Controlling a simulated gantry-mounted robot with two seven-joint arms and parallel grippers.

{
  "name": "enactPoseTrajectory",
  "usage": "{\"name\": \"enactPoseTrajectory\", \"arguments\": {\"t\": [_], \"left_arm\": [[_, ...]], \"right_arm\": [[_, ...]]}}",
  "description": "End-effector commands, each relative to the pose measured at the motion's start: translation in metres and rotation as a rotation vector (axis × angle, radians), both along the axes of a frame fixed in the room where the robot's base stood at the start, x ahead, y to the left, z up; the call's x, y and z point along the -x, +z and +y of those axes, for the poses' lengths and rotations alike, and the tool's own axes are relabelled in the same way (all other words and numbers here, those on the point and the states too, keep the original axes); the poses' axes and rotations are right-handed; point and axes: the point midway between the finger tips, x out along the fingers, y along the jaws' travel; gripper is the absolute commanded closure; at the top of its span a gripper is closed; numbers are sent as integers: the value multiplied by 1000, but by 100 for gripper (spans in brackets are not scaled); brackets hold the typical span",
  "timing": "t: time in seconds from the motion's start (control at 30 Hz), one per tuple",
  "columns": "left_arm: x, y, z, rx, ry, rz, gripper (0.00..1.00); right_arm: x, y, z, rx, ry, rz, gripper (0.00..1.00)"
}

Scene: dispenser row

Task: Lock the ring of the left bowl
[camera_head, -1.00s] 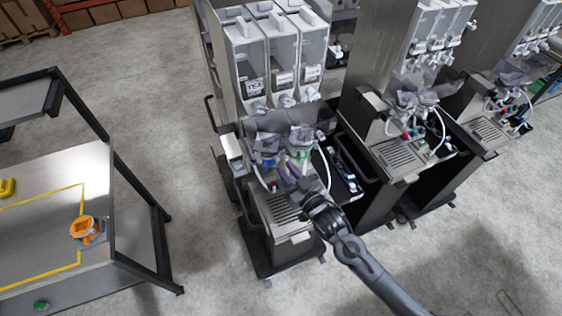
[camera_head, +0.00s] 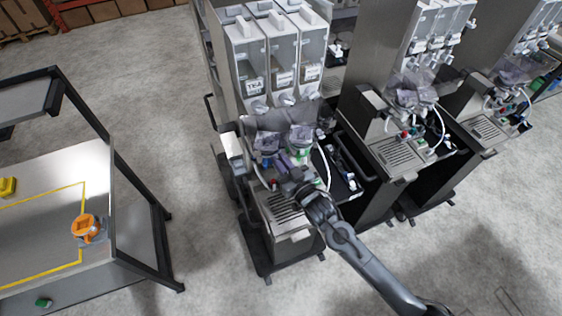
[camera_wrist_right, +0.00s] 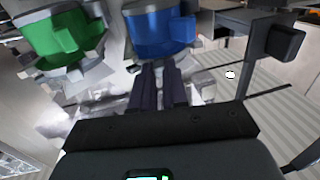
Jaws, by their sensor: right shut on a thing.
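The left bowl (camera_head: 266,143) is a smoky translucent bowl on the nearest dispenser, with blue beneath it. Its blue part (camera_wrist_right: 162,32) shows on the right of the right wrist view. The right bowl (camera_head: 301,133) stands beside it, with a green part (camera_wrist_right: 62,38) at the left of the wrist view. My right gripper (camera_head: 284,162) reaches in at the front of the left bowl. In the wrist view its dark fingers (camera_wrist_right: 163,80) are close together at the grey ring under the blue part. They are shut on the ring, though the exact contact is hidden. My left gripper is out of view.
A metal drip tray (camera_head: 280,208) lies below the bowls. White hoses curve at both sides. More dispensers (camera_head: 400,140) stand to the right. A metal cart with an orange part (camera_head: 84,227) is at the left, with open floor between.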

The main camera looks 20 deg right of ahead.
Motion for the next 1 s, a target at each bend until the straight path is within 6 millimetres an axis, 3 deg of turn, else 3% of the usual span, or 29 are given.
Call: {"name": "enactPoseTrajectory", "arguments": {"t": [0.17,0.6,1.0], "left_arm": [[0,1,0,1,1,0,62],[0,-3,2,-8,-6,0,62],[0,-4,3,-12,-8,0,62]], "right_arm": [[1,1,7,-6,-51,-2,100],[-1,0,32,-7,-392,-2,100],[-1,1,34,0,-451,-1,100]]}}
